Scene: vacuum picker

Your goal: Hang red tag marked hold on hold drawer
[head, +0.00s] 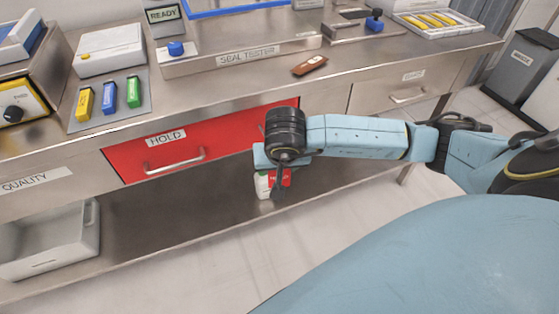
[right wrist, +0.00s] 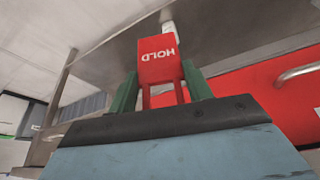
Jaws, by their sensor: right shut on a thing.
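The red tag marked HOLD (right wrist: 158,70) is between the fingers of my right gripper (right wrist: 160,92), which is shut on it. In the head view my right gripper (head: 278,190) hangs in front of the right end of the red hold drawer, below its handle level. A bit of red, likely the tag (head: 286,178), shows beside the fingers. The red hold drawer (head: 225,135) appears closed, with a HOLD label and a metal bar handle (head: 175,161). The handle also shows at the right of the right wrist view (right wrist: 298,73). The tag is apart from the handle. My left gripper is out of view.
A white bin (head: 50,243) is at the lower left. The quality drawer (head: 45,187) is left of the hold drawer. A brown object (head: 310,65) lies on the worktop.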

